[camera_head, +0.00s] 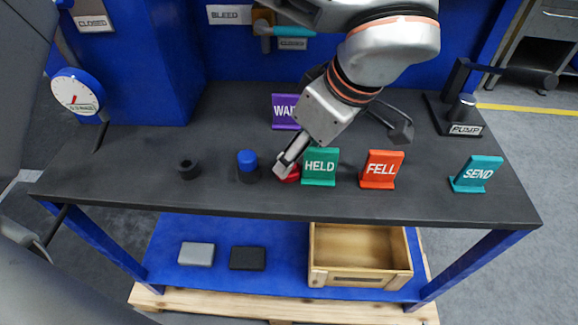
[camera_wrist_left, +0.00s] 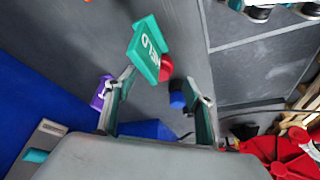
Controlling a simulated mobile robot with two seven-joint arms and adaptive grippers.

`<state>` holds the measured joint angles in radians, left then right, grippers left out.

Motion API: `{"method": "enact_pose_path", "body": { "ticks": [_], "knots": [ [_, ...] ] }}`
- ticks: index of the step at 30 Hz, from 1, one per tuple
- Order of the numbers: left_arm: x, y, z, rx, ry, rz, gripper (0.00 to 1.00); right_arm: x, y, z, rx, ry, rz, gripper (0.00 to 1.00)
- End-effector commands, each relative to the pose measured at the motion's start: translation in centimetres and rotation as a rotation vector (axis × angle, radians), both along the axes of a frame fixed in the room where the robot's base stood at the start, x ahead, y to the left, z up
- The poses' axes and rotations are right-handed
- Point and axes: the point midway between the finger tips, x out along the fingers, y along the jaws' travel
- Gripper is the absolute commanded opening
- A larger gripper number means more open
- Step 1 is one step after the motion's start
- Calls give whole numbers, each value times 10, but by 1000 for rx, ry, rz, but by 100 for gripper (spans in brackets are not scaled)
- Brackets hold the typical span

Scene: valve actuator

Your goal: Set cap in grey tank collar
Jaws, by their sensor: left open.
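A red cap (camera_head: 289,174) is on the dark bench beside the green HELD sign (camera_head: 320,166), partly hidden by my left gripper (camera_head: 287,164). The gripper is over the cap in the head view; contact cannot be told. In the left wrist view the gripper (camera_wrist_left: 160,112) is open, with the red cap (camera_wrist_left: 166,68) ahead of its parted fingers. A blue cap (camera_head: 247,159) sits on a dark base to the left. A small dark ring-shaped collar (camera_head: 188,169) stands further left. I cannot tell which part is the grey tank collar. My right gripper is not in view.
Purple WAIT (camera_head: 284,111), orange FELL (camera_head: 381,169) and teal SEND (camera_head: 476,174) signs stand on the bench. A gauge (camera_head: 76,94) is at left, a PUMP lever base (camera_head: 464,118) at right. Below are a wooden crate (camera_head: 360,278) and grey (camera_head: 197,254) and black (camera_head: 248,258) blocks.

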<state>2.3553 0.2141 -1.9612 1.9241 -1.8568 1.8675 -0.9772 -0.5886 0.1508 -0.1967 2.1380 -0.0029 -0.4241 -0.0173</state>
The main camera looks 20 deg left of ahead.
Motion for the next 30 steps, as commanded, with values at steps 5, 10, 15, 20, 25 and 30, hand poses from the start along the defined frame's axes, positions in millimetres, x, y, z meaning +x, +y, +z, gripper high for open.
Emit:
{"method": "enact_pose_path", "body": {
  "ticks": [5,10,15,20,25,30],
  "knots": [
    [2,11,-25,0,8,0,53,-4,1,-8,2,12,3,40],
    [5,19,-43,-1,5,0,53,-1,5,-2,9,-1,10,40],
    [5,20,-42,-1,-1,0,53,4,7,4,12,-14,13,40],
    [5,19,-42,-1,-1,0,30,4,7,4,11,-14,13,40],
    [5,20,-42,-1,0,-1,22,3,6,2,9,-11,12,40],
    [5,19,-42,-1,1,-1,20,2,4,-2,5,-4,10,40]
  ]
}}
